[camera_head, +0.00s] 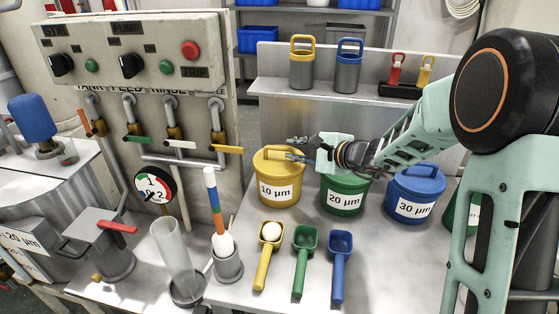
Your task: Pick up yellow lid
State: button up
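The yellow lid (268,162) sits on the yellow 10 µm bucket (278,190) on the metal bench. My gripper (292,148) reaches in from the right, pointing left, over the right part of this lid. Its two fingers look apart, one above the other, with nothing clearly held between them. They overlap the lid's far right edge in the picture. I cannot tell whether they touch it. My gripper and wrist hide the top of the green 20 µm bucket (343,201).
A blue 30 µm bucket (413,208) stands to the right. Yellow (264,257), green (301,259) and blue (339,265) scoops lie in front. A grey holder (228,264) stands at left. The shelf behind carries yellow-handled (301,71) and blue-handled (347,75) canisters.

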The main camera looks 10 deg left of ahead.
aim_at(289, 149)
jog(key=x, duration=0.4)
jog(key=shift+w+f, duration=0.2)
jog(key=shift+f, duration=0.05)
grip_shut()
